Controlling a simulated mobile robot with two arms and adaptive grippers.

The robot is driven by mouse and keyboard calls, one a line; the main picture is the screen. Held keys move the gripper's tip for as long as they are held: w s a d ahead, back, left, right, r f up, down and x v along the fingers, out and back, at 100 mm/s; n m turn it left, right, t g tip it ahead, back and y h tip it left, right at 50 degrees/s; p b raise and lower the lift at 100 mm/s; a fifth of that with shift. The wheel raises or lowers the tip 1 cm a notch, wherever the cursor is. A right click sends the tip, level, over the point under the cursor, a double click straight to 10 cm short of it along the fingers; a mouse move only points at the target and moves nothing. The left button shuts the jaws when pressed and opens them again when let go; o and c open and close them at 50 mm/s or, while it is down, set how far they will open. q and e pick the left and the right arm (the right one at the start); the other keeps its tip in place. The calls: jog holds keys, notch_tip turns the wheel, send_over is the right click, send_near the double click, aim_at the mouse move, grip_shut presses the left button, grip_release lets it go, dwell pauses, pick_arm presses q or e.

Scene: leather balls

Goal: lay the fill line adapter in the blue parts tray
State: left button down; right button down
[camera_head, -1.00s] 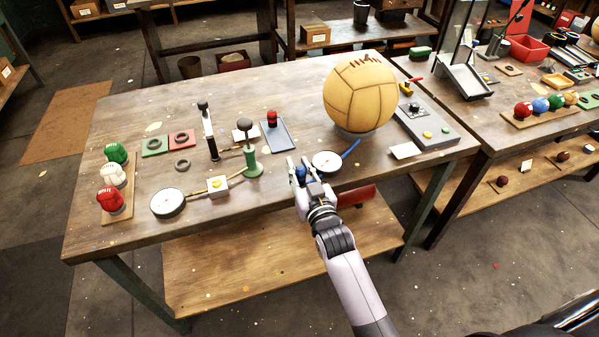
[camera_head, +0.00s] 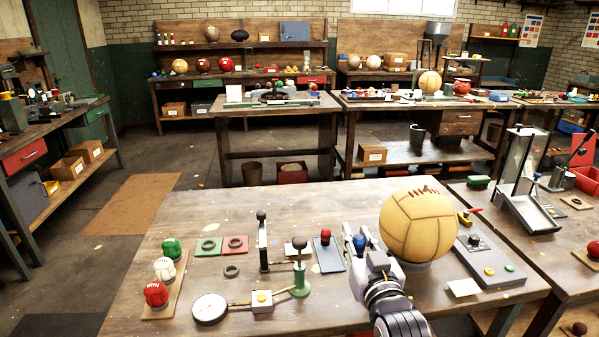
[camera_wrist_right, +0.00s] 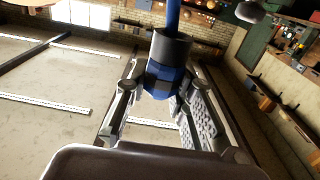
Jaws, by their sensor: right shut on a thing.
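My right gripper (camera_head: 362,243) is shut on a blue fitting, taken as the fill line adapter (camera_head: 360,241). In the right wrist view the adapter (camera_wrist_right: 164,80) has a blue faceted body, a dark grey collar and a thin blue stem, held between the two fingers. The blue parts tray (camera_head: 331,264) lies flat on the near bench, just left of the gripper. A red-topped dark piece (camera_head: 325,238) stands at its far part. The gripper appears to hold the adapter above the bench, with no contact with the tray visible. My left gripper is not in view.
A large tan leather ball (camera_head: 417,226) stands close right of the gripper. A green-based plunger stand (camera_head: 300,275), a black-handled upright tool (camera_head: 262,243) and a dial gauge (camera_head: 210,308) stand left of the tray. A grey control box (camera_head: 490,260) lies right of the ball.

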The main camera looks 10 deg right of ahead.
jog(key=s+d+f, duration=0.1)
jog(key=s+f, duration=0.4)
jog(key=s, duration=0.6)
jog(key=s+f, duration=0.5)
jog(key=s, duration=0.6)
jog(key=shift+d+h, duration=0.3)
jog(key=shift+d, duration=0.1)
jog(key=shift+f, duration=0.1)
jog(key=w+r, duration=0.3)
jog(key=w, duration=0.4)
jog(key=w+a+r, duration=0.1)
jog(key=w+r, duration=0.3)
jog(key=w, duration=0.4)
jog(key=w+a+r, duration=0.1)
jog(key=w+r, duration=0.3)
jog(key=w, duration=0.3)
jog(key=shift+w, duration=0.3)
jog(key=shift+f, duration=0.1)
